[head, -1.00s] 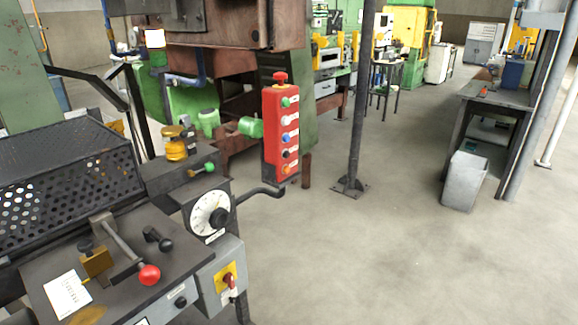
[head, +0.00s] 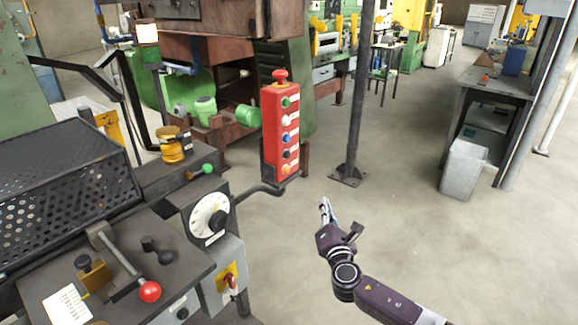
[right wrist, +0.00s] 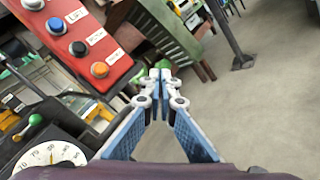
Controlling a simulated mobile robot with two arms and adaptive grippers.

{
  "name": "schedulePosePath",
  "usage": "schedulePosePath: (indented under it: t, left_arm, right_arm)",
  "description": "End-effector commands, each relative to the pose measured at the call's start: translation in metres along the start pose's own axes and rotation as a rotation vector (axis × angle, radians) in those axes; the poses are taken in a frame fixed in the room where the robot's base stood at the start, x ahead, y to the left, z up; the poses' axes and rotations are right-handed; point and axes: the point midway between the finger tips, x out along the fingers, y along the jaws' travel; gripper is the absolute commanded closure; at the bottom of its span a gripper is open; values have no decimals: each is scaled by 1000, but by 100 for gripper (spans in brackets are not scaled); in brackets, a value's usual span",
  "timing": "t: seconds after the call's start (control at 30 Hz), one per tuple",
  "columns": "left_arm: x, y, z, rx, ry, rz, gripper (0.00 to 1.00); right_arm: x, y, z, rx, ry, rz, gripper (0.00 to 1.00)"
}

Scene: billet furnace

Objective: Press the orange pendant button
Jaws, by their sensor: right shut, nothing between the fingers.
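The red pendant (head: 281,130) hangs upright in the middle of the head view, with a red mushroom knob on top and a column of green, white, blue, black and orange buttons. The orange button (head: 285,168) is the lowest. In the right wrist view the orange button (right wrist: 100,69) shows at the upper left, on the pendant's lower end (right wrist: 128,62). My right gripper (head: 324,203) is to the right of and below the pendant, apart from it. In the right wrist view its fingertips (right wrist: 160,74) are together and empty, right of the orange button. My left gripper is not in view.
A machine with a white dial (head: 209,215), a black crank handle (head: 265,190) and a red-knobbed lever (head: 150,291) stands at the left, close to the pendant. A dark post (head: 357,110) stands behind on the right. A grey bin (head: 465,169) is farther right. The floor between is clear.

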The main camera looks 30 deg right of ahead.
Motion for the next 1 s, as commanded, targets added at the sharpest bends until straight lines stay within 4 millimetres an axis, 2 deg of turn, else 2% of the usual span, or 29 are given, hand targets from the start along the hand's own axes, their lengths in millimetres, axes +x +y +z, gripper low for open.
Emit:
schedulePosePath:
  t: [0.03, 0.1, 0.3, 0.73, 1.0]
  left_arm:
    - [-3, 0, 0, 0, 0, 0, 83]
    - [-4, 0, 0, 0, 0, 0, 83]
    - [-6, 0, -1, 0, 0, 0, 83]
    - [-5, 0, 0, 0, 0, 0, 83]
    - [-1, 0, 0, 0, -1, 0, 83]
  right_arm:
    - [2, 15, 12, -22, -20, 27, 100]
    - [2, 29, 24, -47, -44, 55, 100]
    - [2, 49, 40, -83, -79, 93, 100]
    - [4, 51, 40, -84, -81, 95, 100]
    - [24, 66, 25, -82, -83, 96, 100]
